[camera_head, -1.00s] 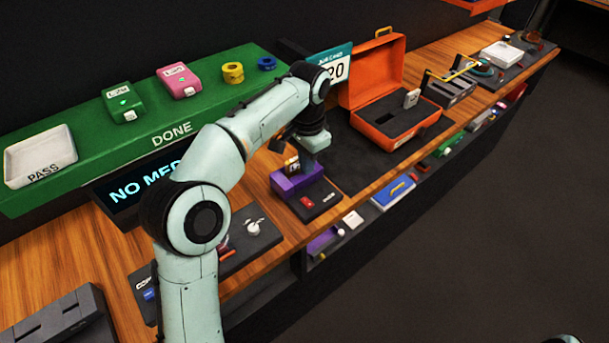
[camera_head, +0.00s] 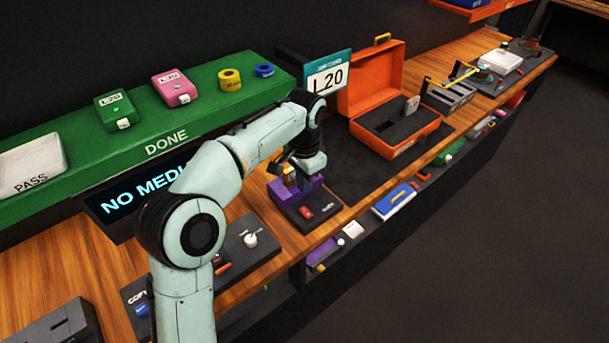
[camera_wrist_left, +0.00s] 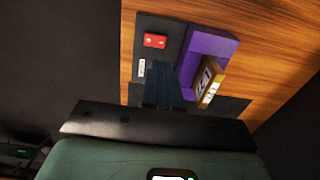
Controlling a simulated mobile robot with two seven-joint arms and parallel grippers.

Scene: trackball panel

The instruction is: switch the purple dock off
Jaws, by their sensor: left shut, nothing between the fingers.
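The purple dock (camera_head: 309,184) stands on a dark base plate on the wooden bench; its purple body also shows in the wrist view (camera_wrist_left: 212,42). A red switch (camera_head: 306,211) sits on the plate in front of the purple body and shows in the wrist view (camera_wrist_left: 155,41). A brass-coloured labelled cartridge (camera_wrist_left: 211,84) stands in the dock. My left gripper (camera_wrist_left: 162,70) is shut and empty, its dark fingers over the base plate beside the purple body, apart from the red switch in the picture. In the head view its fingertips are hard to make out. My right gripper is out of view.
An open orange case (camera_head: 377,133) stands right of the dock. A green DONE shelf (camera_head: 150,128) and a NO MEDIA screen (camera_head: 130,197) lie to the left. A plate with a white knob (camera_head: 250,240) sits left of the dock.

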